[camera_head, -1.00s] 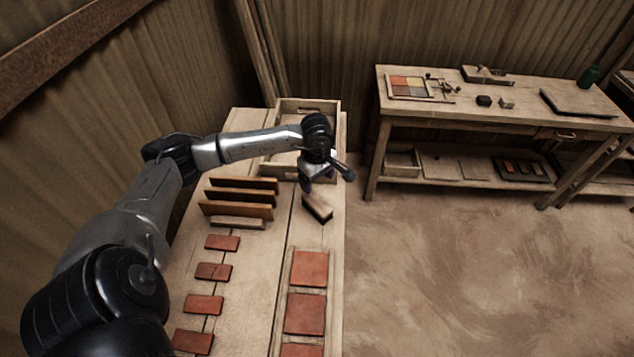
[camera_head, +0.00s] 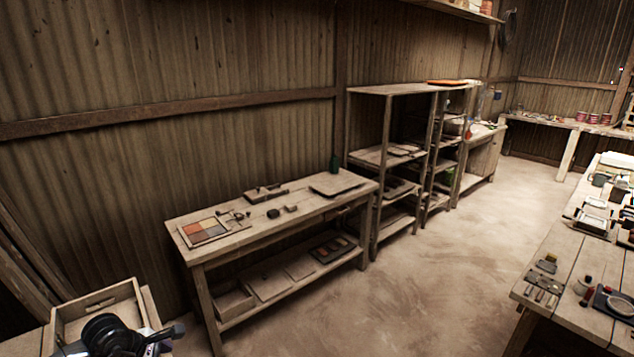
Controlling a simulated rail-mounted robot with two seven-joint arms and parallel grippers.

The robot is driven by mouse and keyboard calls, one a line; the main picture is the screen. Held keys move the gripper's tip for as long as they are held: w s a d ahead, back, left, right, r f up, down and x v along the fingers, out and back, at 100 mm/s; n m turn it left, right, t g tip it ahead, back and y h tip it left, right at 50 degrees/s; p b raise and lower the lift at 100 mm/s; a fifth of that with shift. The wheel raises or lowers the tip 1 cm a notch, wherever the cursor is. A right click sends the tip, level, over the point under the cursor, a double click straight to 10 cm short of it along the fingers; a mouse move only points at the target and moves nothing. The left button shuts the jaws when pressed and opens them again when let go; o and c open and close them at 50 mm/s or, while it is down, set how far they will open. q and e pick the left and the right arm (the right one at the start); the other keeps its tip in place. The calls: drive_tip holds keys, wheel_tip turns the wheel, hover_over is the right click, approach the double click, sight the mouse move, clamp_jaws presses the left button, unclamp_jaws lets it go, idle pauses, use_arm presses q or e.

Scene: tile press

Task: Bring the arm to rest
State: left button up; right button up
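My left arm's wrist and part of its gripper (camera_head: 160,341) show at the bottom left edge of the head view. They are in front of a wooden crate (camera_head: 66,318) on a bench. One dark fingertip points right. The rest of the gripper is cut off by the frame, so its opening cannot be judged. My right gripper is not in view.
A wooden workbench (camera_head: 325,205) with a tile sample tray (camera_head: 207,231) stands against the wall. Open shelves (camera_head: 386,90) stand beyond it. A long table (camera_head: 570,247) with tools and pots runs along the right. The floor (camera_head: 440,270) between is clear.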

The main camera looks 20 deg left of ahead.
use_arm(q)
drive_tip(key=w+d+r+n+t+h, duration=0.3)
drive_tip(key=w+d+r+n+t, duration=0.15)
drive_tip(key=r, duration=0.25)
drive_tip(key=w+d+r+n+t+h, duration=0.3)
drive_tip(key=r+t, duration=0.3)
drive_tip(key=r, duration=0.2)
wheel_tip(320, 180, up, 11)
drive_tip(key=s+a+n+t+y, duration=0.25)
drive_tip(key=n+t+y, duration=0.75)
drive_tip(key=n, duration=1.2)
drive_tip(key=s+d+f+n+g+y+p, duration=0.4)
drive_tip(key=s+d+f+n+g+p, duration=0.3)
drive_tip(key=s+f+n+g+p, duration=0.55)
drive_tip(key=s+d+r+n+g+h+p, duration=0.2)
drive_tip(key=s+d+g+h+p, duration=0.1)
drive_tip(key=s+d+p, duration=0.4)
drive_tip(key=s+d+r+n+g+h+p, duration=0.2)
drive_tip(key=s+d+g+h+p, duration=0.1)
drive_tip(key=s+d+g+p, duration=0.2)
drive_tip(key=s+d+p, duration=0.2)
drive_tip(key=s+p, duration=0.2)
drive_tip(key=s, duration=0.2)
drive_tip(key=shift+s, duration=0.35)
drive_tip(key=shift+r, duration=0.1)
